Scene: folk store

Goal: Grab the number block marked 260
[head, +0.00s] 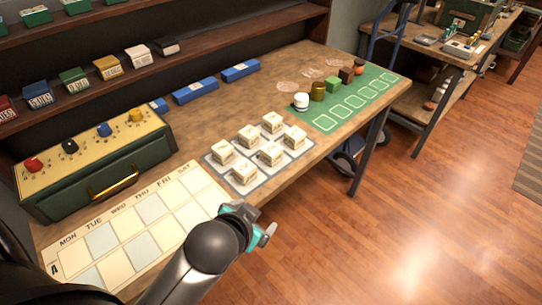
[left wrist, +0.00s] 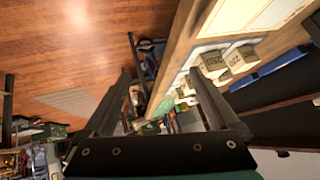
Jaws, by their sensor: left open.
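Several cream number blocks stand in two rows on a pale grid mat (head: 217,175) in the head view. Their numbers are too small to read there. In the left wrist view, a block (left wrist: 213,62) shows upside-down digits that look like 260, near the table edge. My left gripper (head: 264,234) is beyond the table's front edge, apart from the blocks. Its two fingers (left wrist: 161,74) are spread with nothing between them. My right gripper is not in view.
A calendar board (head: 125,232) lies left of the blocks, with a green knobbed box (head: 95,165) behind it. A green mat (head: 345,104) and small containers (head: 318,91) lie to the right. Shelves (head: 75,95) rise behind. Open floor (head: 420,220) lies in front.

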